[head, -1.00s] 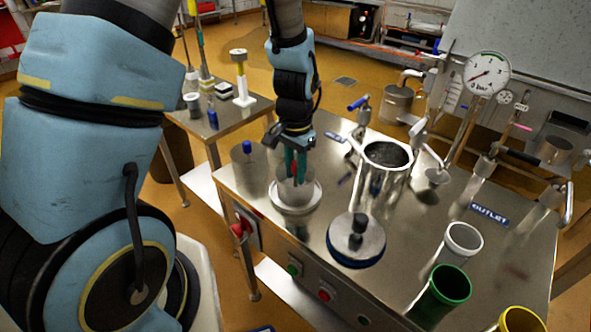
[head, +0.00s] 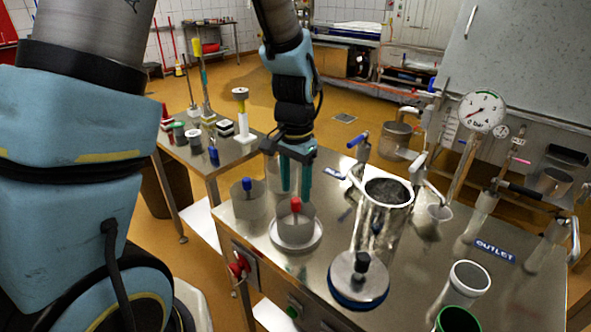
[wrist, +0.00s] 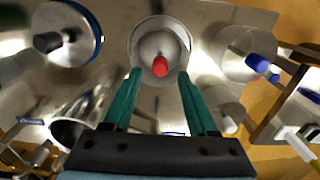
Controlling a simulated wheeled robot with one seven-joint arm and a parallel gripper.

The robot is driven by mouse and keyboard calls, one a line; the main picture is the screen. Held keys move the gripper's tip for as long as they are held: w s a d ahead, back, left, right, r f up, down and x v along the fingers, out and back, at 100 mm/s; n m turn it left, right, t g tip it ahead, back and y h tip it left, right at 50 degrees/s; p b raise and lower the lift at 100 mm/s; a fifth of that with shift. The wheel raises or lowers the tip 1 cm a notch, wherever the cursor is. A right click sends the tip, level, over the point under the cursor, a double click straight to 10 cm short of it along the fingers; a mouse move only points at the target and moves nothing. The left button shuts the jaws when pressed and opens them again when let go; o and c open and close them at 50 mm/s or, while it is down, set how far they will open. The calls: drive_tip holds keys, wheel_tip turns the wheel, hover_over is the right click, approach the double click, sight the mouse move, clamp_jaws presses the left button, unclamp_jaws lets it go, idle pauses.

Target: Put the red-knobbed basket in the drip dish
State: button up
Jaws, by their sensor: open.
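The red-knobbed basket (head: 296,218) is a translucent grey cup with a red knob (head: 296,204). It sits upright within the rim of the round, pale drip dish (head: 294,246) on the steel table. It also shows in the wrist view (wrist: 158,46), with the dish rim (wrist: 134,40) around it. My gripper (head: 296,198) is open, its green fingers pointing down, just above and behind the basket. In the wrist view the empty fingers (wrist: 160,75) are apart, with the red knob beyond their tips.
A blue-knobbed basket (head: 248,205) stands left of the dish. A black-knobbed lid with a blue rim (head: 359,278) and a tall metal pot (head: 384,218) stand to the right. A gauge (head: 482,112) and valves are farther right.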

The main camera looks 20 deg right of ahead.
wheel_tip(320, 180, up, 6)
drive_tip(key=shift+f+b, duration=0.2)
drive_tip(key=shift+b, duration=0.1)
drive_tip(key=w+a+n+t, duration=0.1)
drive_tip(key=a+n, duration=1)
drive_tip(key=a, duration=1.4)
drive_tip(key=shift+a+f+t, duration=0.15)
drive_tip(key=shift+f+t, duration=0.1)
drive_tip(key=shift+t, duration=0.05)
drive_tip(key=shift+w, duration=0.15)
